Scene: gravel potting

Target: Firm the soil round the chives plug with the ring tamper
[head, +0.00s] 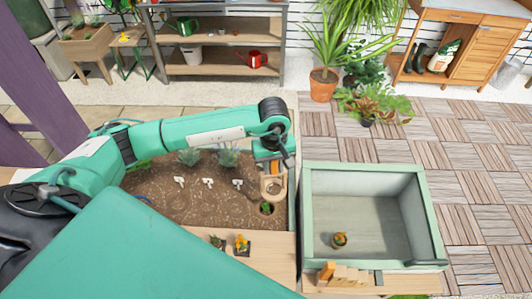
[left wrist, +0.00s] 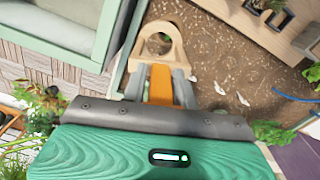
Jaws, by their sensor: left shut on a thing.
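My left gripper (head: 272,168) is shut on the orange handle (left wrist: 160,85) of the pale wooden ring tamper (left wrist: 160,42). In the head view the tamper (head: 273,188) hangs at the right end of the soil bed (head: 200,207). A small green plug (head: 266,208), which may be the chives, sits in the soil just in front of the ring. The ring looks beside it rather than around it in that view. I cannot tell whether the ring touches the soil. My right gripper is not in view.
White markers (head: 208,183) and grey-green plants stand at the back of the bed. Two small potted plugs (head: 242,246) stand on the front ledge. A green-rimmed tray (head: 308,215) to the right holds one orange-flowered plug (head: 340,240). A stepped wooden block (head: 345,274) lies before it.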

